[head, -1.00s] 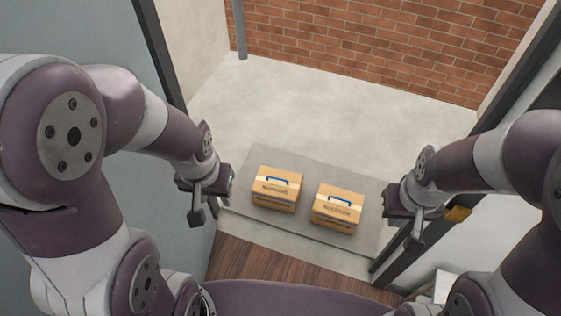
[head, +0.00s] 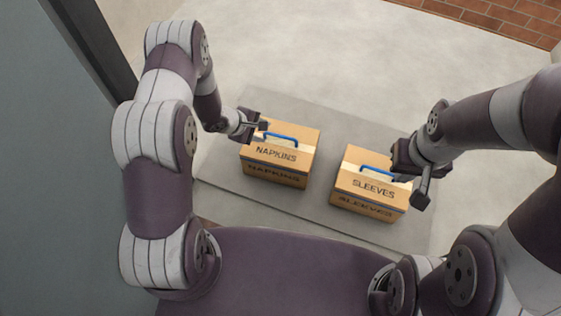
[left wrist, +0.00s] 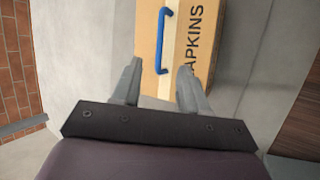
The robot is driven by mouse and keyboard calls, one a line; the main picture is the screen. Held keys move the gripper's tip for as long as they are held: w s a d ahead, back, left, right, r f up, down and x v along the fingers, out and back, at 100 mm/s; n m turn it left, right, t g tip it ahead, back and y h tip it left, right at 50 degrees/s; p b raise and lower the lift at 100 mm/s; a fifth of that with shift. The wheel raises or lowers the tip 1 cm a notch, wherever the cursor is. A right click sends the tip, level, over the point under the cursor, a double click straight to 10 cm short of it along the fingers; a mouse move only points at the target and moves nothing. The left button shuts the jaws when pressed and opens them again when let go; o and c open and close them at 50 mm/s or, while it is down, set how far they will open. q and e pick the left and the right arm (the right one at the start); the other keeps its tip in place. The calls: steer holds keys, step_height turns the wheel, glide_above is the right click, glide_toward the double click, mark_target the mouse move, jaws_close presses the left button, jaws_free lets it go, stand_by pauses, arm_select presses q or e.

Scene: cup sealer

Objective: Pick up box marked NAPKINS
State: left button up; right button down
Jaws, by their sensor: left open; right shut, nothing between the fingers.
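The cardboard box marked NAPKINS (head: 276,163) sits upright on a grey mat, left of a second box, with a blue handle (head: 280,137) on top. My left gripper (head: 260,128) is at the far left corner of this box, near the handle. In the left wrist view my left gripper (left wrist: 158,78) has its fingers apart, with the end of the blue handle (left wrist: 164,45) just beyond them and nothing held. The NAPKINS box also shows there (left wrist: 188,30), partly cut off. My right gripper (head: 420,190) is shut and empty beside the box marked SLEEVES (head: 368,190).
The SLEEVES box also has a blue handle and stands close to my right gripper. The grey mat (head: 315,208) lies on a pale floor. A dark door frame (head: 98,45) is at the left and a brick wall (head: 500,15) at the back.

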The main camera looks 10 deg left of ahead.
mark_target(280, 136)
arm_select(q)
steer(key=b+x, duration=0.4)
steer(key=x, duration=0.1)
steer(key=b+x, duration=0.4)
steer(key=x, duration=0.1)
steer(key=shift+f, duration=0.5)
steer(key=shift+w, duration=0.2)
steer(key=shift+d+r, duration=0.1)
jaws_close()
steer(key=shift+s, duration=0.15)
